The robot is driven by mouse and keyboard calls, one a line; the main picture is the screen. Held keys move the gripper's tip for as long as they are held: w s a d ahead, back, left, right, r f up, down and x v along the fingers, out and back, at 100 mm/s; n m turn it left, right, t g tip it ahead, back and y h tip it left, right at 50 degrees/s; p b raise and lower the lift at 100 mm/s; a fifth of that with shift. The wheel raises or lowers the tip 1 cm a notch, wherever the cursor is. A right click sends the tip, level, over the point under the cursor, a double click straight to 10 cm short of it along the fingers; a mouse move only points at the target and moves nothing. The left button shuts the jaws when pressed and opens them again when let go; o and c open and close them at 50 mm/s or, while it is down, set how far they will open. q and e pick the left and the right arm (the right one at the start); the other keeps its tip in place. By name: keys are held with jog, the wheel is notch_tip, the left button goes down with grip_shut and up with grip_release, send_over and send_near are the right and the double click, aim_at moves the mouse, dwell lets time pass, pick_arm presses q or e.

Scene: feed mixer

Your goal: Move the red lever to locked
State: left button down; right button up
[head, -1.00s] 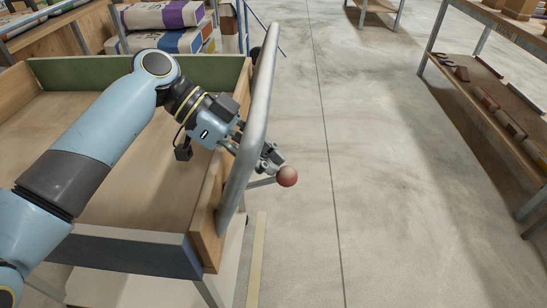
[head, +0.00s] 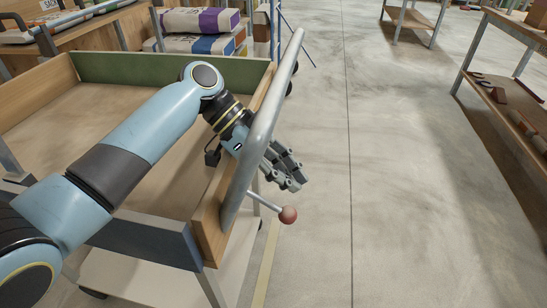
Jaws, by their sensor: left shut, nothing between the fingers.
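The rod sticks out to the right from the wooden side of a bin, below a grey tube rail. My left gripper (head: 293,182) reaches over the bin and past the rail. It is shut and empty, just above the red knob, with a small gap showing between them in this view. The lever's base is hidden behind the rail. My right gripper is not in view.
The grey tube rail (head: 268,115) runs along the right edge of the open wooden bin (head: 95,125), close under my left wrist. Sacks (head: 200,22) lie at the back. A shelf table (head: 505,90) stands at the right. The concrete floor between is clear.

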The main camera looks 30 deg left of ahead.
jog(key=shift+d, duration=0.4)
pick_arm(q)
jog(key=shift+r, duration=0.1)
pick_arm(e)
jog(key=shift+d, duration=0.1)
